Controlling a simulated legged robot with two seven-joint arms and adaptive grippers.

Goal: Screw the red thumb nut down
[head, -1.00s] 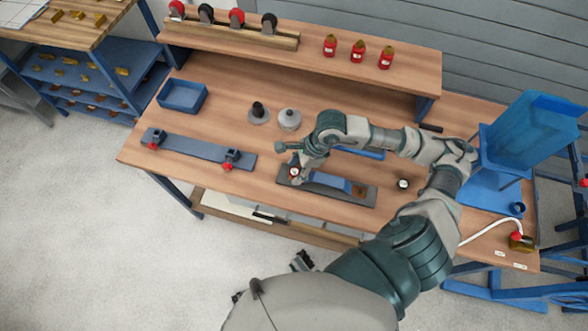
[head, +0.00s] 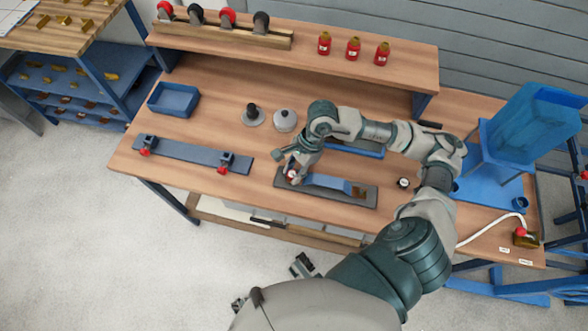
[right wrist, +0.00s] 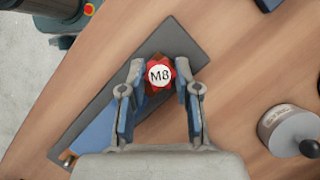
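The red thumb nut (right wrist: 160,74), with a white top marked M8, sits at one end of a dark grey plate (right wrist: 185,45) that carries a blue bar (right wrist: 92,135). In the head view the nut (head: 292,175) is at the plate's left end, partly hidden by my right gripper (head: 297,170). In the right wrist view the two fingers of my right gripper (right wrist: 161,72) stand on either side of the nut and appear to touch its rim. The bar (head: 328,182) runs right from the nut.
A grey strip with red knobs (head: 185,155) lies left of the plate. A blue tray (head: 173,98), a dark-knobbed weight (head: 252,116) and a pale-grey one (head: 285,121) stand behind. A blue bin (head: 535,125) is at the right.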

